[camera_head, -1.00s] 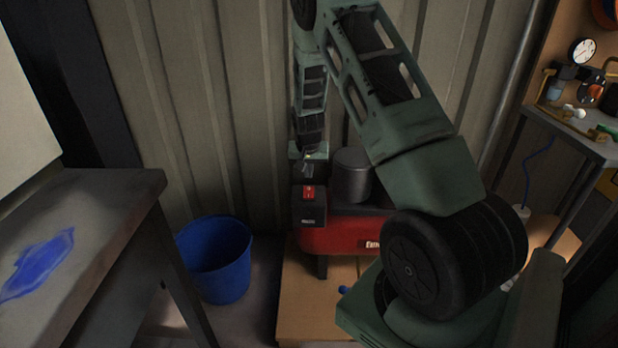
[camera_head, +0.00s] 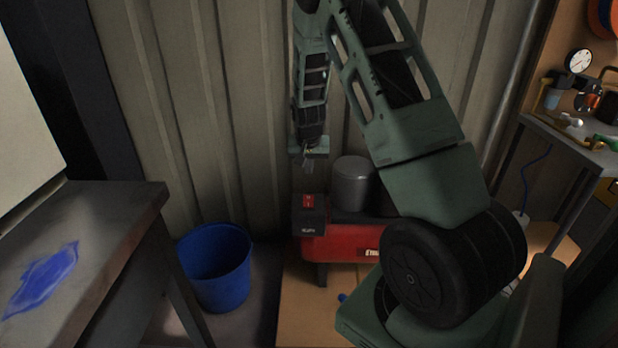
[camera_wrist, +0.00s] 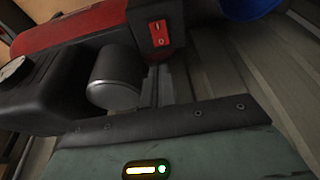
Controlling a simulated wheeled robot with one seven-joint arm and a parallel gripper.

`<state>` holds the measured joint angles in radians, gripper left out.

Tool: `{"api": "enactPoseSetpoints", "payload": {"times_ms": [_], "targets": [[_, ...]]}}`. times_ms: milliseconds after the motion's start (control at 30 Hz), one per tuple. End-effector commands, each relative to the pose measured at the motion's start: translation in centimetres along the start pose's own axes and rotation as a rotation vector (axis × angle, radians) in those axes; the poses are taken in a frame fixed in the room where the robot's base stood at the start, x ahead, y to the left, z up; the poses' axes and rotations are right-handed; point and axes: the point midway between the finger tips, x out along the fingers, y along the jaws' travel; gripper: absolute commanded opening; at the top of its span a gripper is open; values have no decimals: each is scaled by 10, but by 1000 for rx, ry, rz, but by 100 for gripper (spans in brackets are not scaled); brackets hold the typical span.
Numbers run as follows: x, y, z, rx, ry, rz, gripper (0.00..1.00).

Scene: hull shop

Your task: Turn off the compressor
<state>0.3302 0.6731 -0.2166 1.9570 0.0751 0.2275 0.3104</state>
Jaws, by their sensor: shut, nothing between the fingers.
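The compressor has a red tank (camera_head: 345,243), a grey cylinder (camera_head: 352,183) on top and a dark switch box (camera_head: 309,218) at its left end. A red rocker switch (camera_head: 308,200) sits on the box. In the wrist view the red switch (camera_wrist: 158,33) shows at the top centre, beside the red tank (camera_wrist: 70,30) and the grey cylinder (camera_wrist: 115,78). My gripper (camera_head: 308,165) is shut and empty, pointing down above and behind the switch box, apart from the switch.
A blue bucket (camera_head: 216,266) stands on the floor left of the compressor. A grey table (camera_head: 100,215) with a blue stain is at the left. A bench (camera_head: 580,140) with a gauge and fittings is at the right. The corrugated wall (camera_head: 240,110) is close behind my gripper.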

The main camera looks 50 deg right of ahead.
Motion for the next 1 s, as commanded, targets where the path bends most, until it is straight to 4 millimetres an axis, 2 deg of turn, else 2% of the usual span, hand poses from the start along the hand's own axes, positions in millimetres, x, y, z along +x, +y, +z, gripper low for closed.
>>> {"api": "enactPoseSetpoints", "payload": {"times_ms": [33,133,567,733,1000], "targets": [[-5,1,-4,0,7,1,0],[-4,3,-9,1,23,0,0],[6,4,-9,1,27,0,0],[31,4,-9,1,26,0,0],[87,4,-10,0,26,0,0]]}}
